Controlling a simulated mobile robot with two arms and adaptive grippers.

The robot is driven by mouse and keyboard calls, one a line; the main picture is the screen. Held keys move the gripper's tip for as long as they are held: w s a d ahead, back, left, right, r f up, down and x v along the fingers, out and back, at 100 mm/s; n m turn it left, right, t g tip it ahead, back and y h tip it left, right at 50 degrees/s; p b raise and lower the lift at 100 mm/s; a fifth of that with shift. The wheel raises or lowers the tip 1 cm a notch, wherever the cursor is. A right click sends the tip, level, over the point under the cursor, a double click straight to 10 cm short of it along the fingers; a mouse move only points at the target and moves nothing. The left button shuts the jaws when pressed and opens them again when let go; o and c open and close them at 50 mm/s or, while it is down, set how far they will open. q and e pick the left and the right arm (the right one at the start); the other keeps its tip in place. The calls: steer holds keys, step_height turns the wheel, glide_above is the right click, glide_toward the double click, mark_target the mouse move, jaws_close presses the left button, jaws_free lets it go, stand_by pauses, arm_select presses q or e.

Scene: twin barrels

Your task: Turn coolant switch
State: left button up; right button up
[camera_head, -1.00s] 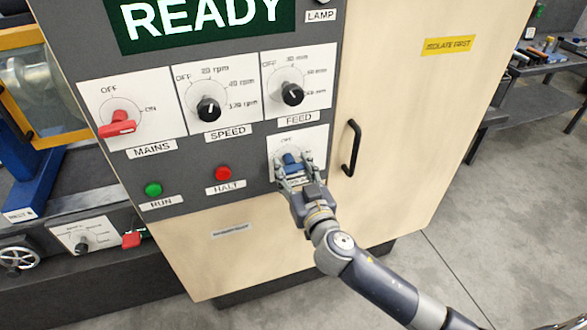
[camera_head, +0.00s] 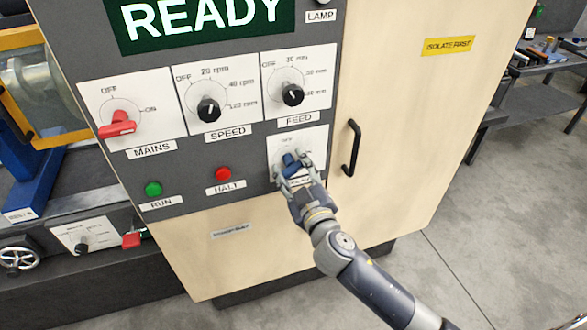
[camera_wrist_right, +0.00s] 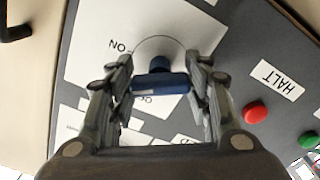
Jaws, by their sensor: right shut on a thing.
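The coolant switch (camera_head: 290,160) is a blue knob on a white plate at the lower right of the grey control panel. Its label is mostly hidden behind my right gripper (camera_head: 291,171). The right gripper is shut on the switch, one finger on each side. In the right wrist view, the blue handle (camera_wrist_right: 160,84) lies between the two fingers, with "ON" printed to its upper left and "OFF" partly covered below it. My left gripper is not in view.
Beside the switch are a red HALT button (camera_head: 222,173) and a green RUN button (camera_head: 153,189). The FEED knob (camera_head: 292,95), SPEED knob (camera_head: 208,109) and red MAINS switch (camera_head: 117,125) are above. A black door handle (camera_head: 351,148) stands out close to the right.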

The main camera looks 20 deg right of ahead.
steer(key=n+p, duration=0.1)
steer(key=n, duration=0.5)
steer(key=n+p, duration=0.1)
steer(key=n, duration=0.4)
steer(key=shift+p, duration=0.3)
steer(key=shift+n, duration=0.5)
steer(key=o, duration=1.1)
steer(key=s, duration=1.2)
steer(key=shift+d, duration=0.2)
